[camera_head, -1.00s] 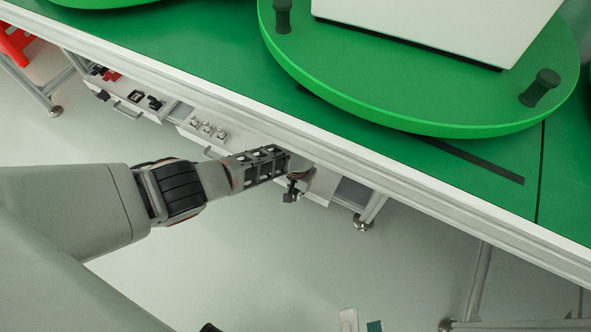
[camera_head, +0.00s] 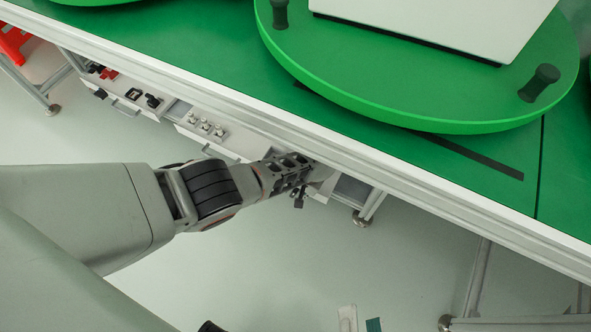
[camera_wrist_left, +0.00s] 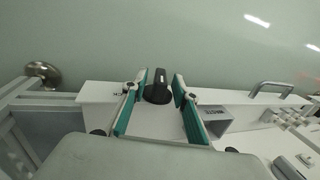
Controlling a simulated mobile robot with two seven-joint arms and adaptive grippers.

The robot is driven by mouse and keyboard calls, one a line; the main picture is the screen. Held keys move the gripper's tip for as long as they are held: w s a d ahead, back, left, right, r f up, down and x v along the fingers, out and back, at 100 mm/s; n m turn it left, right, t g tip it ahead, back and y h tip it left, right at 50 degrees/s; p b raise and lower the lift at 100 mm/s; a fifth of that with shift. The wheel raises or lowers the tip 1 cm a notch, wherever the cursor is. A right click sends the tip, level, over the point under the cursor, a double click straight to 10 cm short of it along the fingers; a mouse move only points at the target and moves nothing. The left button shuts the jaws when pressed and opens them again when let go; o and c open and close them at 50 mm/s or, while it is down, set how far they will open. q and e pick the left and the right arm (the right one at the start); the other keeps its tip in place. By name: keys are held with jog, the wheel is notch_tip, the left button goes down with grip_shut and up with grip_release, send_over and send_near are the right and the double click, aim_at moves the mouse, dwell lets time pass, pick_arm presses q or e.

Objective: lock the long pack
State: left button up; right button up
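My left gripper (camera_wrist_left: 161,82) is open. Its two teal-padded fingers stand on either side of a black knob (camera_wrist_left: 157,90) on a white panel (camera_wrist_left: 155,124). I cannot tell whether either finger touches the knob. In the head view the left gripper (camera_head: 318,180) is under the table's front edge and partly hidden by my wrist. A white box (camera_head: 440,22) sits on a green turntable (camera_head: 400,100). I cannot tell whether it is the long pack.
Along the panel are white switches (camera_head: 205,127), black knobs (camera_head: 152,101) and a metal handle (camera_wrist_left: 271,88). A grey open-ended box (camera_wrist_left: 216,121) sits right of the fingers. The white table edge (camera_head: 420,200) runs above the panel. The floor in front is clear.

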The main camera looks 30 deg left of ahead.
pick_arm(q)
jog(key=shift+d+r, duration=0.1)
jog(key=shift+d+r, duration=0.25)
jog(key=shift+r, duration=0.1)
jog(key=v, duration=1.1)
jog(key=shift+a, duration=0.25)
